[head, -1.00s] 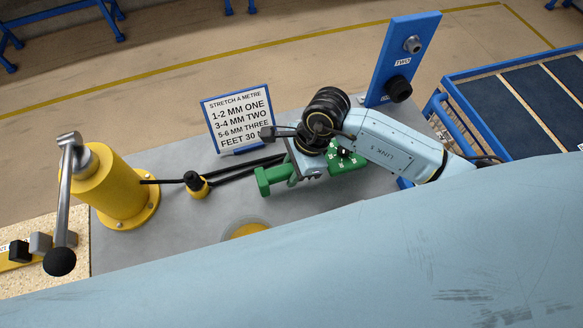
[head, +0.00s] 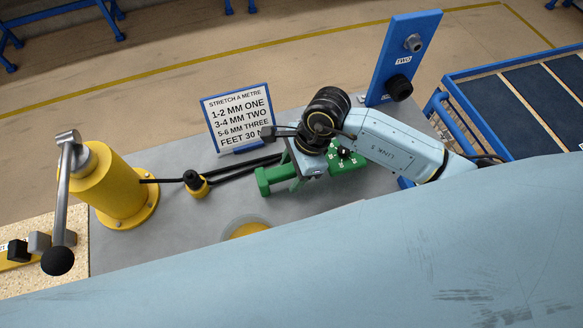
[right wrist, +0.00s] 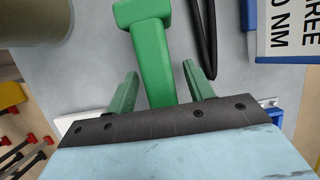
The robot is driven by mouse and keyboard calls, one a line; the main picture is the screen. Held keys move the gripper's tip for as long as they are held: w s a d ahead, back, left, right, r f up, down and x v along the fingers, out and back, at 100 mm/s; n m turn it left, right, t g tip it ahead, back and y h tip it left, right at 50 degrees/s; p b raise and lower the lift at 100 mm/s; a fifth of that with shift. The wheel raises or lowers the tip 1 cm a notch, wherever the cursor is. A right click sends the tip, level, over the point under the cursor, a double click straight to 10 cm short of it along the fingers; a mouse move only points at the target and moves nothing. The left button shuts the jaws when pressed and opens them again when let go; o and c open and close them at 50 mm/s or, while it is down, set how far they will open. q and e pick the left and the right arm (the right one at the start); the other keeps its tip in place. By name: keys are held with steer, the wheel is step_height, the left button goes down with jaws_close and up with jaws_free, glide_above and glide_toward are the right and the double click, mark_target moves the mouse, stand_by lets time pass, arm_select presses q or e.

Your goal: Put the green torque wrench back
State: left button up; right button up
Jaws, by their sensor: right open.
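A green T-shaped tool (head: 265,181), which looks like the green torque wrench, lies above the grey table. Its crosspiece points left in the head view, and its other end is hidden under my right wrist. My right gripper (right wrist: 159,72) is open, with its two green fingers on either side of the green bar (right wrist: 150,50) in the right wrist view. A gap shows on both sides of the bar. A green block with pale dots (head: 346,162) shows just right of the wrist; I cannot tell whether it joins the tool. My left gripper is out of view.
A yellow post with a lever (head: 115,190) and a small yellow fitting (head: 196,186) with black cables stand left. A sign (head: 238,118) stands behind my gripper. A blue upright panel (head: 400,55) and a blue-framed rack (head: 515,95) are at right. Grey table (head: 205,218) shows in front.

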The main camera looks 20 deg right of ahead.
steer(key=v, duration=1.3)
steer(key=shift+d+r, duration=0.1)
steer(key=shift+r, duration=0.1)
